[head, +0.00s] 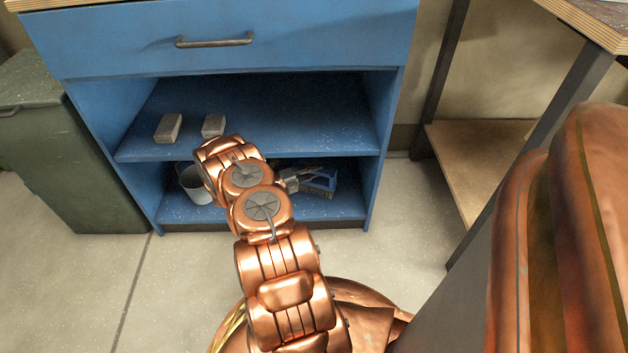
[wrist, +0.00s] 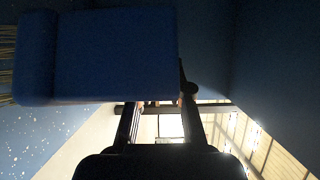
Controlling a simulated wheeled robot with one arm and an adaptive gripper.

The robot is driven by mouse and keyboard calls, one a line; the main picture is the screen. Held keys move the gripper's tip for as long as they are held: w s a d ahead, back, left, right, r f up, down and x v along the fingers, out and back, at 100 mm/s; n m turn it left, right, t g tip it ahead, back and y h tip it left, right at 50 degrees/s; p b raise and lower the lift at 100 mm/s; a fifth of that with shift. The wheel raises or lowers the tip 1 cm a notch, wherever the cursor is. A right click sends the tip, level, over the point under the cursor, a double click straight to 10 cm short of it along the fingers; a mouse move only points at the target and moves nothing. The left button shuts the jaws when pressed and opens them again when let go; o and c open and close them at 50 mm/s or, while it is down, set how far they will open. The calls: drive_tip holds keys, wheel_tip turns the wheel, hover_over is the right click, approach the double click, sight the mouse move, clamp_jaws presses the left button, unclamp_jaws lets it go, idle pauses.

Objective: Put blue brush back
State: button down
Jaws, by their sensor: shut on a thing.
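The blue brush (wrist: 115,55) fills the upper left of the wrist view as a dark blue block, with pale bristles at the left edge. My gripper (wrist: 160,105) is shut on it; its fingers reach up to the brush, and the exact contact is in shadow. In the head view the brush (head: 320,186) shows at the lower shelf opening, just right of my gripper (head: 292,183). Whether it touches the lower shelf (head: 330,211) I cannot tell. My arm hides part of the lower compartment.
Two grey blocks (head: 168,127) (head: 213,125) lie on the middle shelf (head: 290,115). A grey bucket (head: 194,186) stands on the lower shelf, left of my arm. A dark bin (head: 60,150) is left of the blue cabinet; a table leg (head: 440,75) is at right.

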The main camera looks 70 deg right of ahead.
sight(314, 180)
wheel_tip(314, 180, down, 4)
drive_tip(key=shift+r+b, duration=0.15)
drive_tip(key=shift+b, duration=0.95)
drive_tip(key=shift+r, duration=0.15)
drive_tip(key=c, duration=1.1)
unclamp_jaws()
drive_tip(key=shift+w+a, duration=0.1)
drive_tip(key=shift+a, duration=0.05)
drive_tip(key=shift+p+v, duration=2.85)
drive_tip(key=shift+v, duration=3)
